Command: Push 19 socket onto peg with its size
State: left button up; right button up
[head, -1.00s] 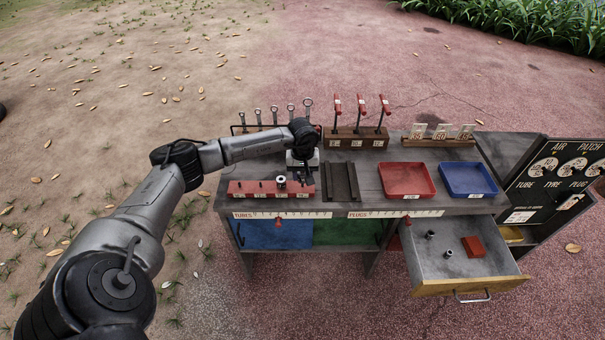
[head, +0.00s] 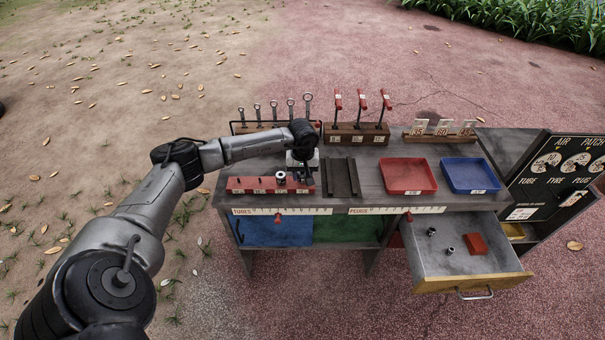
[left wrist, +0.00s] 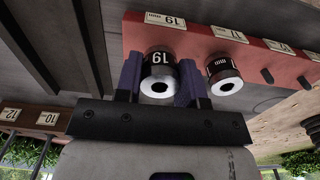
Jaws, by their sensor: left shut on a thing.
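The 19 socket (left wrist: 159,76), dark with a bright rim and marked 19, is between the fingers of my left gripper (left wrist: 160,88) in the left wrist view. The fingers are shut on it. The red peg block (left wrist: 195,38) is right behind it, and the socket is in line with the label 19 (left wrist: 165,20) at the block's end. Whether it sits on a peg is hidden. In the head view, my left gripper (head: 303,176) is at the right end of the red block (head: 250,187). My right gripper is out of view.
Another socket (left wrist: 224,74) stands on the block close beside my finger; it also shows in the head view (head: 281,177). A dark grooved tray (head: 340,178) lies to the right. The open drawer (head: 460,262) holds two small sockets and a red block.

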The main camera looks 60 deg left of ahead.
pick_arm(q)
jog(key=shift+f+b, duration=0.3)
jog(key=shift+f, duration=0.1)
jog(key=o, duration=1)
jog(key=shift+o, duration=0.2)
jog(key=shift+r, duration=0.25)
notch_tip(320, 180, up, 13)
jog(key=p, duration=0.3)
jog(key=shift+r+p, duration=0.2)
jog(key=shift+p, duration=0.2)
